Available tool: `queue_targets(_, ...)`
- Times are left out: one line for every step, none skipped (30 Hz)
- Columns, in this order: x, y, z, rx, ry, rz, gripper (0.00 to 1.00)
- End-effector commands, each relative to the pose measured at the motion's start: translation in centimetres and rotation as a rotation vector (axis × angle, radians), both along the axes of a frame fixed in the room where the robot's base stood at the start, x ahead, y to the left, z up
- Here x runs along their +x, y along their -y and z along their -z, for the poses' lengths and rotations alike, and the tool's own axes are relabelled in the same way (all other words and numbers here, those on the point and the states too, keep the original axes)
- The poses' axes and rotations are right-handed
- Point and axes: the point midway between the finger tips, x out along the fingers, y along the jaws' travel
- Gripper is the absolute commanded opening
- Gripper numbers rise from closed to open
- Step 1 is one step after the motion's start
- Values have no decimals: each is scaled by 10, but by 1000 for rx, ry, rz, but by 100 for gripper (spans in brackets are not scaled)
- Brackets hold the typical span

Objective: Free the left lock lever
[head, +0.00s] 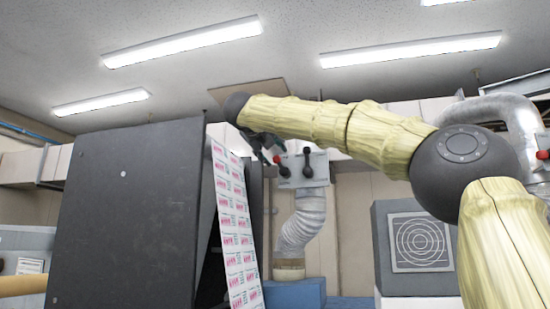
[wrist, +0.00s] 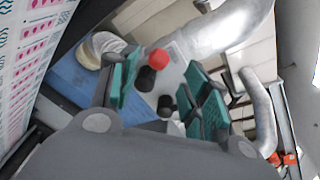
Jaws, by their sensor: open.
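A grey box (head: 318,166) on the far side of the web carries two levers. The left lever (head: 284,171) has a red knob and a black body; the right lever (head: 306,160) is all black. My gripper (head: 268,149) is open and empty, and in the head view overlaps the area just left of the red knob. In the wrist view the red-knobbed lever (wrist: 157,61) shows between the teal finger pads of my gripper (wrist: 163,84), beyond the tips. A black knob (wrist: 165,103) shows lower between the pads. I cannot tell the distance; no contact is visible.
A large dark panel (head: 125,210) stands at left, with a printed web (head: 232,225) hanging close beside my gripper. A silver duct (head: 301,225) runs below the lever box to a blue base (head: 295,293). A grey cabinet (head: 385,225) stands at right.

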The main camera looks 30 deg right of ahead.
Motion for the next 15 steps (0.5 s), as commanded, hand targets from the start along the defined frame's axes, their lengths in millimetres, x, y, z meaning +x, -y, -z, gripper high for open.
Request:
queue_targets(-7,-8,-2,-1,0,-1,48)
queue_targets(-10,-13,-3,-1,1,-1,48)
queue_targets(-14,-18,-4,0,2,-1,48)
queue_targets(-17,-22,-5,0,1,-1,48)
queue_targets(-20,-26,-5,-1,1,-1,48)
queue_targets(-24,-31,-5,-1,-1,0,48)
queue_targets(-26,-34,-6,-1,1,-1,48)
queue_targets(-29,-37,-7,-1,1,-1,48)
queue_targets(-31,-40,-8,-1,1,-1,48)
queue_targets(-33,-43,-8,0,0,0,48)
queue_targets(-35,-45,-8,1,-1,1,48)
queue_targets(-36,-47,-8,1,-1,1,48)
queue_targets(-38,-48,-9,1,-1,1,48)
queue_targets(-38,-49,-9,1,-1,1,48)
queue_targets(-39,-50,-9,1,-1,1,48)
